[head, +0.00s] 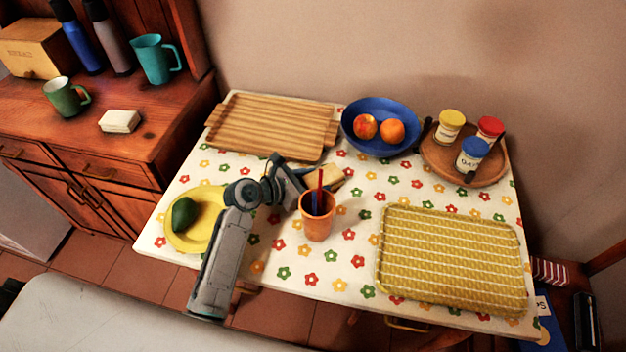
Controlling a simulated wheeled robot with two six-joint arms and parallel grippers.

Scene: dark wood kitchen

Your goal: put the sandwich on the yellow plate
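The yellow plate (190,243) lies at the left front of the table, with a dark green avocado-like thing on it. My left arm passes over its right side. A tan, bread-like piece (333,178), which looks like the sandwich, lies at the middle of the table, behind the orange cup. My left gripper (316,177) is at its left end, pointing right. The cup's sticks and the gripper itself partly hide the fingers, so I cannot tell whether they are open or shut on it. My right gripper is not in view.
The orange cup (317,225) with red and blue sticks stands just in front of the gripper. Around are a striped wooden board (270,125), a blue fruit bowl (365,149), a wooden tray of jars (485,172) and a yellow woven tray (452,260).

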